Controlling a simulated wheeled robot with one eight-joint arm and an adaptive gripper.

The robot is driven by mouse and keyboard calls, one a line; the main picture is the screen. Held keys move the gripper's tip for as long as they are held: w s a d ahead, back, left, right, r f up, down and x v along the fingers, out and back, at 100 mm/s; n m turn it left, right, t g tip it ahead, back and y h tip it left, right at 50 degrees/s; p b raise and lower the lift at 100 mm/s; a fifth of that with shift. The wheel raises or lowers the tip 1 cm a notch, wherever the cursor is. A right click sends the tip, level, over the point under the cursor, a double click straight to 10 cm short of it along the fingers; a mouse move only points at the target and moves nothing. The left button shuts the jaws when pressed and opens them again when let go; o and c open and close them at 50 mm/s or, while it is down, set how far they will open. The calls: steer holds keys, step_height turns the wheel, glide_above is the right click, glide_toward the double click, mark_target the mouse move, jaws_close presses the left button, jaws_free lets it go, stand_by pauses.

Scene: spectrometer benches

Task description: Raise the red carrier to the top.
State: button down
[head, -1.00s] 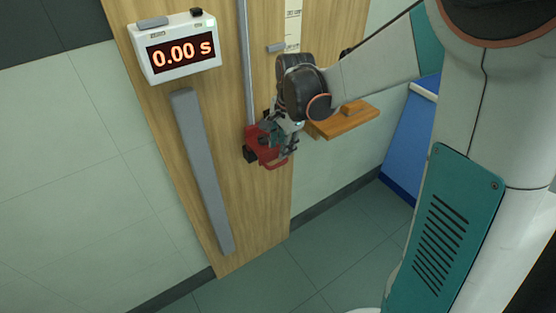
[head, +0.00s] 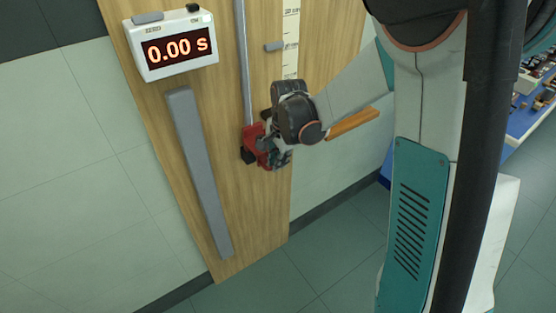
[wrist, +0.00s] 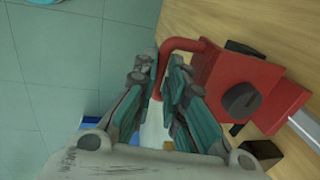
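The red carrier (head: 253,140) sits low on the vertical grey rail (head: 243,60) of the wooden board, with the rail's lower end hidden behind it. In the wrist view the red carrier (wrist: 235,80) shows a dark round knob and a bent red handle (wrist: 180,46). My gripper (head: 273,155) is at the carrier's right side. In the wrist view the handle's end lies between the fingertips of my gripper (wrist: 160,75). The fingers stand close on both sides of it; whether they press on it I cannot tell.
A white timer (head: 175,45) reading 0.00 s is at the board's upper left. A grey bar (head: 199,170) runs down the board. A scale strip (head: 291,40) is right of the rail, and an orange-brown wooden shelf (head: 353,123) juts out on the right.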

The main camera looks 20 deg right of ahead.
step_height(320, 180, up, 75)
steer(key=p, duration=3.9)
steer(key=shift+f, duration=0.2)
steer(key=c, duration=2)
jaws_free()
steer(key=shift+s, duration=0.2)
steer(key=o, duration=0.3)
steer(key=shift+w, duration=0.1)
steer(key=shift+o, duration=0.2)
steer(key=shift+f, duration=0.1)
step_height(320, 180, up, 12)
steer(key=s, duration=0.1)
steer(key=shift+s+d, duration=0.25)
steer(key=shift+s, duration=0.15)
